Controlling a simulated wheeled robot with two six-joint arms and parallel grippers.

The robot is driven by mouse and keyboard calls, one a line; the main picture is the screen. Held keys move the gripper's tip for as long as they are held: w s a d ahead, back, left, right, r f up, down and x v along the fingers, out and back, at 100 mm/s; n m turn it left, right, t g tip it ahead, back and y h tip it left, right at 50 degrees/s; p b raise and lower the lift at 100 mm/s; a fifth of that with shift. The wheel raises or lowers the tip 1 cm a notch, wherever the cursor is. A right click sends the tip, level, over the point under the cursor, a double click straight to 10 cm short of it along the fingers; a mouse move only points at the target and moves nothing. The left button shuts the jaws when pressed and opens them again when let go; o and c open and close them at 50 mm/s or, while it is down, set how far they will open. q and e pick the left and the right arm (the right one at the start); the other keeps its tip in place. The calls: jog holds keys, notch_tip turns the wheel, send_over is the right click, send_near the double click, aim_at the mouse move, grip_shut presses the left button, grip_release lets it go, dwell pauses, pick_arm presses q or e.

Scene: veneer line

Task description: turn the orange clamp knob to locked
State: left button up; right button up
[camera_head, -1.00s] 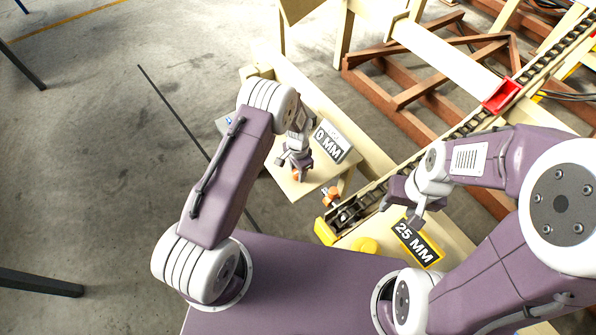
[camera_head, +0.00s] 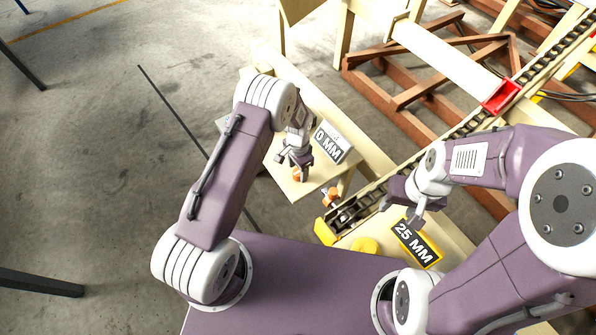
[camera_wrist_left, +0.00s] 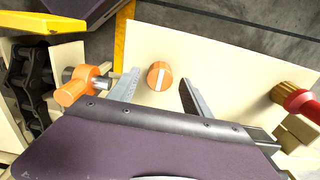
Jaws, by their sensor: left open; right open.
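The orange clamp knob (camera_wrist_left: 160,76) is round with a pale line across its face. It sits on a cream panel, and in the left wrist view it shows between my left fingertips, with a gap on each side. In the head view the knob (camera_head: 297,175) shows just below my left gripper (camera_head: 296,160), partly covered by it. My left gripper is open and empty; I cannot tell its exact height over the knob. My right gripper (camera_head: 400,206) is open and empty, near the chain conveyor and the 25 MM sign.
A second orange fitting (camera_wrist_left: 78,86) stands left of the knob beside the chain (camera_wrist_left: 28,80). A red-and-brown part (camera_wrist_left: 298,100) is at right.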

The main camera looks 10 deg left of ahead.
aim_at(298, 172)
pick_arm(q)
notch_tip(298, 172, up, 7)
jog(key=shift+r+p, duration=0.1)
jog(key=shift+p, duration=0.3)
